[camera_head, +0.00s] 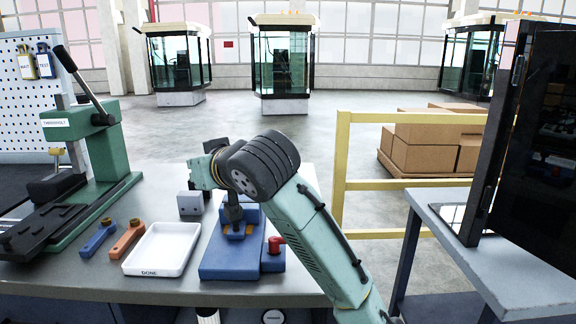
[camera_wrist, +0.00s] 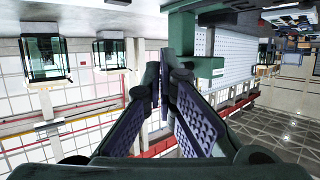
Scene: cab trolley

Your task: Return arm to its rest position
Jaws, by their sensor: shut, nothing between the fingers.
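My arm reaches up from the lower right of the head view, bent at a thick black joint, over the workbench (camera_head: 100,283). Its far end lies beyond that joint, above the back of the bench, and my gripper is mostly hidden there. In the wrist view my gripper (camera_wrist: 166,78) shows two dark, ridged fingers, drawn together at the tips and holding nothing. That view looks across the hall and appears upside down, with the green press (camera_wrist: 188,60) beyond the fingers.
Below my arm are a blue fixture (camera_head: 229,262) with a red knob (camera_head: 275,244) and a white tray (camera_head: 160,250) marked DONE. Orange (camera_head: 127,240) and blue (camera_head: 98,238) handles lie left of the tray. The green press (camera_head: 105,150) stands left; a yellow rail (camera_head: 340,165) and dark panel (camera_head: 535,150) stand right.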

